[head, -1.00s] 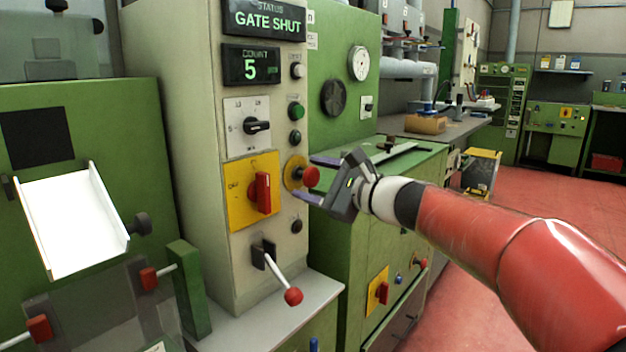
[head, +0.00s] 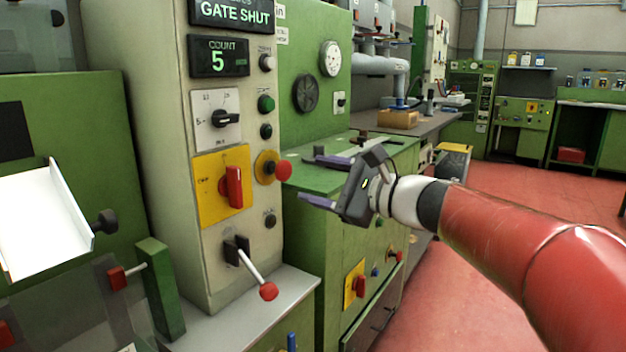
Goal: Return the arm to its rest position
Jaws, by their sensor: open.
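My gripper (head: 318,181) is open and empty, its two purple-tipped fingers pointing left toward the control panel. It is at the end of my red arm, which reaches in from the right. The fingertips appear just right of the red emergency button (head: 283,170) in the picture, with a visible gap. The beige control panel (head: 160,150) carries a "GATE SHUT" display (head: 233,13) and a count display (head: 219,56) reading 5. The red rotary switch (head: 233,187) on its yellow plate stands upright. The red-knobbed lever (head: 268,291) slants down to the right.
A green cabinet (head: 310,250) with a flat top stands behind and below my gripper. A white chute (head: 45,220) is at the left. A cardboard-coloured box (head: 398,119) sits on the bench behind. The red floor (head: 500,190) is open at the right.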

